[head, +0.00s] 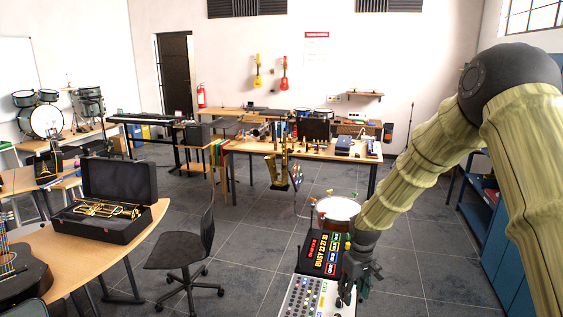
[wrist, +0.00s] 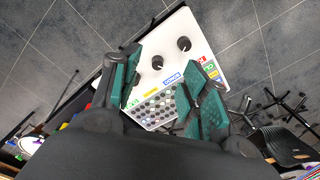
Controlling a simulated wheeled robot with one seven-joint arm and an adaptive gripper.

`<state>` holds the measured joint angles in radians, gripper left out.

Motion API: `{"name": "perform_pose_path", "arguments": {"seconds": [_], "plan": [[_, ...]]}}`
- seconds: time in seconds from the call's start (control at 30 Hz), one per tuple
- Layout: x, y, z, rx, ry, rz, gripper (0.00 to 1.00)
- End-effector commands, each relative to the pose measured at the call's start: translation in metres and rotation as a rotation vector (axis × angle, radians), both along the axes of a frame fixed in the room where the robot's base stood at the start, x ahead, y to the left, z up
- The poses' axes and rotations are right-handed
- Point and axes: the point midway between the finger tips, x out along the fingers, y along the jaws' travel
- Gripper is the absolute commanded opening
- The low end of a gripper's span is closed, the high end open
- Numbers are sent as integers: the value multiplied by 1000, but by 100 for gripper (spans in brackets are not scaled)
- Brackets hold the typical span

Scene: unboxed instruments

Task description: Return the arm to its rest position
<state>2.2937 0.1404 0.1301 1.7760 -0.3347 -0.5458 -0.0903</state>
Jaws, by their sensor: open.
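My gripper (head: 358,284) is at the lower middle of the head view, at the end of my arm, which comes down from the upper right. It is close to the right side of a white control panel (head: 295,297) with knobs and coloured labels. In the wrist view my gripper (wrist: 160,85) shows its green-padded fingers spread apart with nothing between them. The white panel (wrist: 205,58) lies beyond the fingers, with two black knobs and rows of buttons. I cannot tell whether the fingers touch the panel.
A black display unit (head: 325,254) stands behind the panel, with a drum (head: 338,209) beyond. A black chair (head: 182,250) and a table with a trumpet case (head: 103,228) are at left. Blue shelves (head: 485,230) stand at right. Grey floor is open between.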

Motion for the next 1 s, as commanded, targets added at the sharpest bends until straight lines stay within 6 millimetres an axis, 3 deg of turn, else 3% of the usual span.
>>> {"name": "perform_pose_path", "arguments": {"seconds": [0.27,0.4,0.6,0.8,1.0], "plan": [[-59,14,-82,45,22,-45,45],[-113,21,-138,72,31,-94,45],[-203,23,-203,90,38,-183,45],[-305,16,-246,73,40,-280,45],[-376,5,-259,42,29,-342,45]]}}
